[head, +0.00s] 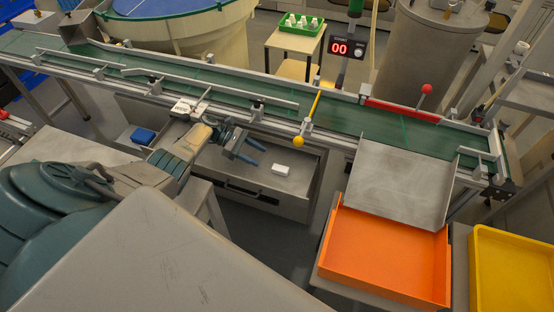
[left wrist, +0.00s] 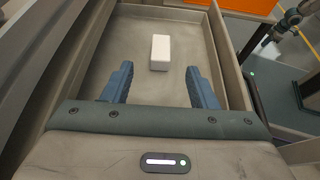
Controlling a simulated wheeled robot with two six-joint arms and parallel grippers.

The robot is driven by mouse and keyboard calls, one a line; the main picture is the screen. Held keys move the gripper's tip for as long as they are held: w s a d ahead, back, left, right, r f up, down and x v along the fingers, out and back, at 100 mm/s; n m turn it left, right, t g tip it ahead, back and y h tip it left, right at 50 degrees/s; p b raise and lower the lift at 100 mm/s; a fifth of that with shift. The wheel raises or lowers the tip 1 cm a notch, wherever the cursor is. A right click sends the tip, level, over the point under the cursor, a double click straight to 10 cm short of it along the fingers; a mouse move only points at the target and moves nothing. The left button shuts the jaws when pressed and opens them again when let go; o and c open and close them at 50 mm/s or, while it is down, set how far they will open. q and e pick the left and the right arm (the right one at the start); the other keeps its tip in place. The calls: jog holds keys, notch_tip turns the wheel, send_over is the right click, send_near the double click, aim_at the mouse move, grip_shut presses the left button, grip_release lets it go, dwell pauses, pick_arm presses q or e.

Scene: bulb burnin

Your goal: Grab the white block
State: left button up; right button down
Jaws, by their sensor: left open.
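The white block (head: 281,169) lies on the floor of an open grey drawer (head: 240,184) under the conveyor. In the left wrist view the block (left wrist: 160,52) lies lengthwise ahead of the fingers, with bare drawer floor around it. My left gripper (head: 252,151) is open and empty, its two blue fingers pointing toward the block from the left. In the left wrist view the left gripper (left wrist: 160,80) has its fingers spread wider than the block, which shows beyond the fingertips, roughly centred between them. Part of my other arm seems to show small at the upper right there; its jaws are unclear.
The drawer walls stand around the block. The green conveyor (head: 345,119) with its rails runs above and behind. An orange tray (head: 385,255) and a yellow tray (head: 515,265) stand to the right. A blue object (head: 143,135) sits in a compartment at the left.

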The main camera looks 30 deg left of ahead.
aim_at(281, 168)
pick_arm(q)
jog(key=shift+w+d+f, duration=0.15)
jog(key=shift+w+f, duration=0.05)
jog(key=shift+f, duration=0.1)
jog(key=x, duration=0.4)
jog(key=shift+s+d+r+p, duration=0.1)
jog(key=shift+d+r+p, duration=0.1)
jog(key=shift+d+p, duration=0.3)
jog(key=shift+d+f, duration=0.35)
jog(key=shift+d, duration=0.1)
jog(key=x, duration=0.4)
jog(key=shift+d+f, duration=0.1)
jog(key=shift+d, duration=0.1)
jog(key=c, duration=1)
jog(key=shift+c, duration=0.2)
